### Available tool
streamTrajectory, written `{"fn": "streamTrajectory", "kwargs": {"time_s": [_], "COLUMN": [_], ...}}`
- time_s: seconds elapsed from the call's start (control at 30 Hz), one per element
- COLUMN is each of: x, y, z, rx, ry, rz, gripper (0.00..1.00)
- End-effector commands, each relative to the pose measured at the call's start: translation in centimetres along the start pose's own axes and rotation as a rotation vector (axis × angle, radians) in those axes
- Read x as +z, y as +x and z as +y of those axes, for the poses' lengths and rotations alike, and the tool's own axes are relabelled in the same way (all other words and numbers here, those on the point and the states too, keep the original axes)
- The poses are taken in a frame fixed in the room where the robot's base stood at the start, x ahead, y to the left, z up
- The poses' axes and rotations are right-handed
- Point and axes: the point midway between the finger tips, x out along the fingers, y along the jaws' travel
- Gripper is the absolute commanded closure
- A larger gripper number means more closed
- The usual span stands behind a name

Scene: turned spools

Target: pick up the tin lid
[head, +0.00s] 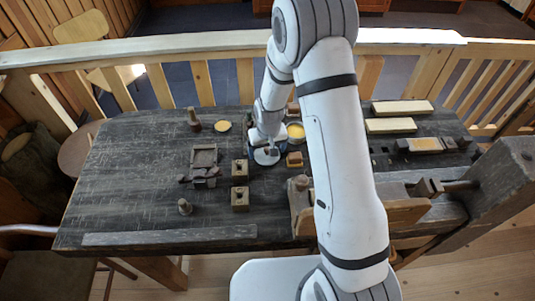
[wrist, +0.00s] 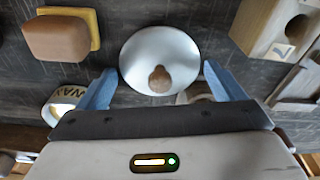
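The tin lid (wrist: 160,62) is a shiny silver disc with a small brown wooden knob, lying on the dark bench top. In the wrist view it sits ahead of my gripper (wrist: 165,88), with its near edge and knob between the two blue fingers. The fingers are spread wide and do not visibly touch it. In the head view my gripper (head: 267,150) points down over the lid (head: 265,160), which is partly hidden beneath it.
A brown block on a yellow pad (wrist: 60,36) lies left of the lid. A wooden block with a hole (wrist: 275,28) stands to its right. A tin marked WAX (wrist: 64,104) is beside the left finger. The bench's left side (head: 120,190) has free room.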

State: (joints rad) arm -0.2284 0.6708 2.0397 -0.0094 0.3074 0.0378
Motion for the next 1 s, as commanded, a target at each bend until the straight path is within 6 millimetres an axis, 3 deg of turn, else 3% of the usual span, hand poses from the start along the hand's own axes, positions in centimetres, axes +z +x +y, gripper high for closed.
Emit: {"fn": "streamTrajectory", "kwargs": {"time_s": [0.37,0.67,1.0], "x": [0.0,-0.1,-0.8], "y": [0.0,-0.4,-5.8], "z": [0.0,-0.1,-0.1], "rx": [0.0,0.0,0.0], "ry": [-0.001,-0.001,-0.001], "rz": [0.0,0.001,0.003], "gripper": [0.43,0.43,0.43]}}
